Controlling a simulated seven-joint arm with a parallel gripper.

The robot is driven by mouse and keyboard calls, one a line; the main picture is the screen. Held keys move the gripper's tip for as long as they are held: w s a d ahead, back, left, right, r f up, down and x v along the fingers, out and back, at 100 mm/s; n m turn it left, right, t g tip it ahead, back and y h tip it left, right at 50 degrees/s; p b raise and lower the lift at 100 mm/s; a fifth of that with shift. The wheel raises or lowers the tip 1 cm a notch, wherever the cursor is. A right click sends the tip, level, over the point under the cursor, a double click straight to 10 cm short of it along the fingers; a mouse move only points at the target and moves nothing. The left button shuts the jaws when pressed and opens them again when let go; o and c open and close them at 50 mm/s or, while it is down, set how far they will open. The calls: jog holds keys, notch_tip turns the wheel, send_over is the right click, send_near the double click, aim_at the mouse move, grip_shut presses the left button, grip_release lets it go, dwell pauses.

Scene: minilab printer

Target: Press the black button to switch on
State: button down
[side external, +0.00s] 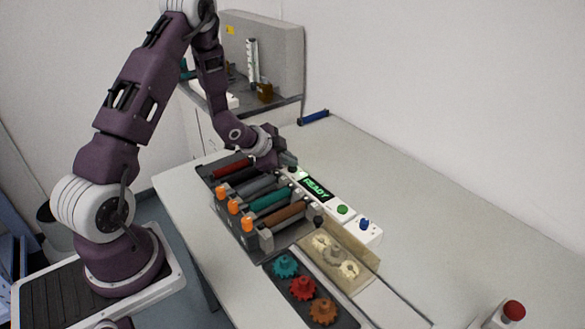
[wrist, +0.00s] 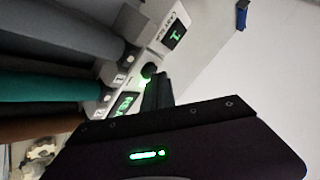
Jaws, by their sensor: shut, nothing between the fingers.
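A black round button (side external: 292,170) sits on the white control panel, at the upper left end beside the lit display (side external: 317,189), which reads READY in green. In the wrist view the black button (wrist: 149,70) shows just left of the fingertips, with a green glow at its lower edge. My gripper (side external: 291,161) is shut and empty, low over the panel by the button. In the wrist view the gripper (wrist: 160,77) fingers are together, pointing at the panel. I cannot tell whether a finger touches the button.
A green button (side external: 343,209) and a blue knob (side external: 364,224) are further along the panel. Several coloured rollers (side external: 270,199) lie beside it. Gears (side external: 302,288) sit in a tray in front. A red button (side external: 514,310) stands at the lower right.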

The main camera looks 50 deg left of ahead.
jog(key=shift+r, duration=0.55)
jog(key=shift+r, duration=2.5)
jog(key=shift+r, duration=0.25)
notch_tip(320, 180, up, 8)
jog(key=n+y, duration=0.1)
jog(key=n, duration=0.1)
send_over(290, 170)
jog(key=s+d, duration=0.2)
jog(key=s, duration=0.1)
jog(key=s+d+r+n+g, duration=0.2)
jog(key=s+d+r+n, duration=0.1)
jog(key=s+d+r, duration=0.5)
jog(key=s+d+n, duration=0.1)
jog(key=s+d, duration=0.2)
jog(key=s, duration=0.3)
jog(key=s+d+n+g+h, duration=0.1)
jog(key=s+d, duration=0.2)
jog(key=s, duration=0.3)
jog(key=s+d+r+h, duration=0.1)
jog(key=s+d, duration=0.1)
jog(key=s, duration=0.4)
jog(key=shift+s+d+n+g, duration=0.3)
jog(key=shift+s+d+n, duration=0.1)
